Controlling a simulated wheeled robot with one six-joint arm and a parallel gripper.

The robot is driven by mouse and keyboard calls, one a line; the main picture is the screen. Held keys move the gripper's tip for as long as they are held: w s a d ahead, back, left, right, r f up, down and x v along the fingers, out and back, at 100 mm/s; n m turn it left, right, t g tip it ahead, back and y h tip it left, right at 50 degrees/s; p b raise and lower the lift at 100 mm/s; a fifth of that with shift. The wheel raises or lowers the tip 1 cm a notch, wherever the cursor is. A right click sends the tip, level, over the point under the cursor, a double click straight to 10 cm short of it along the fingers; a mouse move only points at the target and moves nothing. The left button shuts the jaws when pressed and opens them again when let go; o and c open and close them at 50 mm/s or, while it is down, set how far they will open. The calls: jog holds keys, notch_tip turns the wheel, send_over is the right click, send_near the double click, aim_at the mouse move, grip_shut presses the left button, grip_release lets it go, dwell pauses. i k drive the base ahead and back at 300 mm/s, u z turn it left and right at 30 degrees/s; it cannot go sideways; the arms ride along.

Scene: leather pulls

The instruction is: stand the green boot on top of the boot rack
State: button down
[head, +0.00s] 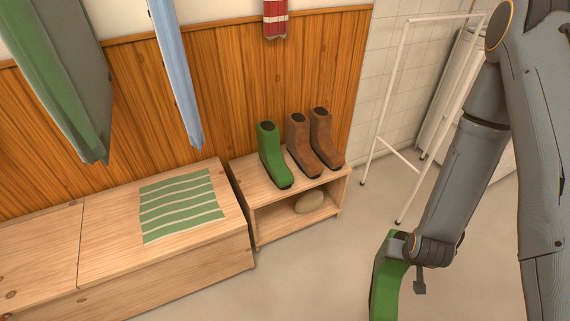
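A green boot (385,283) is at the end of my arm at the bottom of the head view, tall and narrow, its lower part cut off by the frame edge. My gripper (399,243) is at its upper end and appears shut on it; the fingertips are mostly hidden. The boot is off the floor or in front of it, to the right of and nearer than the rack. The wooden boot rack (262,218) stands against the panelled wall. On its top stand another green boot (271,155) at the left and two brown boots (302,146) beside it.
A rounded tan object (311,203) lies in the rack's lower opening. A wooden bench (112,262) with a green striped cloth (181,205) adjoins at the left. A white metal frame (400,90) stands at the right. Cloths hang above. The floor before the rack is clear.

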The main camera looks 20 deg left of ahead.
aim_at(252, 177)
jog(key=u, duration=0.65)
jog(key=i, duration=0.7)
jog(key=u, duration=0.6)
